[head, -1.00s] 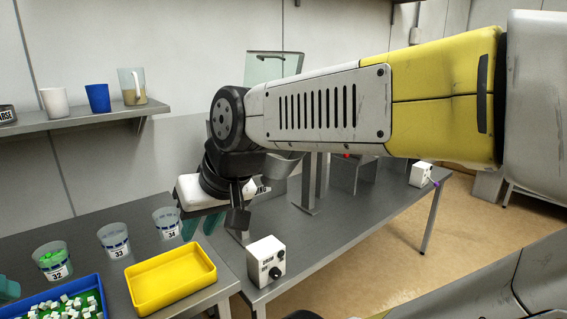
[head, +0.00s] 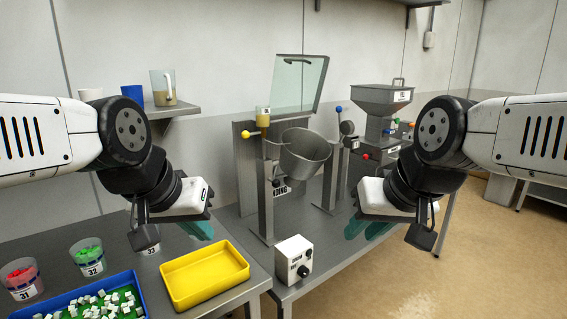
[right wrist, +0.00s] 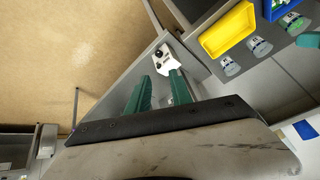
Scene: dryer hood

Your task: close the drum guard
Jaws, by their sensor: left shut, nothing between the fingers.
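The drum guard (head: 299,84) is a clear, framed panel with a dark handle at its top. It stands raised, leaning back above the metal drum (head: 306,160), whose mouth is uncovered. My left gripper (head: 200,230) is shut and empty, over the near table to the left of the drum. My right gripper (head: 366,230) is to the right of the drum, lower than the guard and apart from it. In the right wrist view its two green fingers (right wrist: 157,82) stand apart with nothing between them. The guard does not show in that view.
A white control box (head: 293,259) with a dark knob stands at the front of the machine table. A yellow tray (head: 205,276), a blue tray of white pieces and numbered cups are at left. A yellow-knobbed lever (head: 248,134) and a hopper machine (head: 384,108) flank the drum.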

